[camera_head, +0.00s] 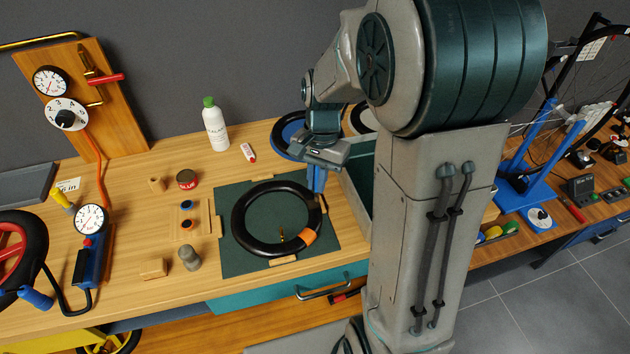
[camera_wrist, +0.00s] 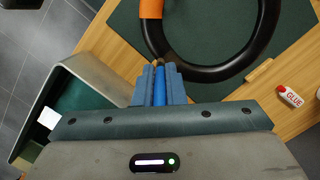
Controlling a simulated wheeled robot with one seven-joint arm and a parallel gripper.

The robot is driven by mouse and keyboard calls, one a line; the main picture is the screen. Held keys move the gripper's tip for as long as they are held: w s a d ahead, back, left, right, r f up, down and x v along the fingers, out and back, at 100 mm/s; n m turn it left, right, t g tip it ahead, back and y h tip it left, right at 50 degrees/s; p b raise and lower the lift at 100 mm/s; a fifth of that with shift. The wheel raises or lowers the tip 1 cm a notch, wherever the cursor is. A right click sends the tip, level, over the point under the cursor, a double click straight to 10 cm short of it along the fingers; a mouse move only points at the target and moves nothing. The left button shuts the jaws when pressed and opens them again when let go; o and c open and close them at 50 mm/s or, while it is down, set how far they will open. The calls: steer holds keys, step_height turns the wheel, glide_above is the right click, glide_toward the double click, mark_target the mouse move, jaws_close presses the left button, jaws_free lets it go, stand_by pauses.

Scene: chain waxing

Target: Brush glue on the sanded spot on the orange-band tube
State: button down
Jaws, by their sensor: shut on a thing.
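The tube is a black ring (camera_head: 240,232) with an orange band (camera_head: 309,238), lying flat on a dark green mat (camera_head: 235,262). The wrist view shows part of the black tube (camera_wrist: 262,40) and its orange band (camera_wrist: 150,9). My gripper (camera_head: 317,183) is at the right side of the tube, up from the band. In the wrist view, my gripper (camera_wrist: 159,72) is shut on a slim blue-handled tool, seemingly the brush (camera_wrist: 160,90). The brush's brownish tip is close to the tube's edge; I cannot tell whether it touches. I cannot make out the sanded spot.
A white tube marked GLUE (camera_wrist: 290,96) with a red cap lies beyond the mat. A red tin (camera_head: 187,179), a white bottle (camera_head: 215,125) and a grey-lidded piece (camera_head: 189,257) stand left. An open green-lined bin (camera_wrist: 75,105) is close beside my gripper.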

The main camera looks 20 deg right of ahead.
steer(key=shift+r+p, duration=1.45)
steer(key=shift+r, duration=0.85)
steer(key=shift+f, duration=0.1)
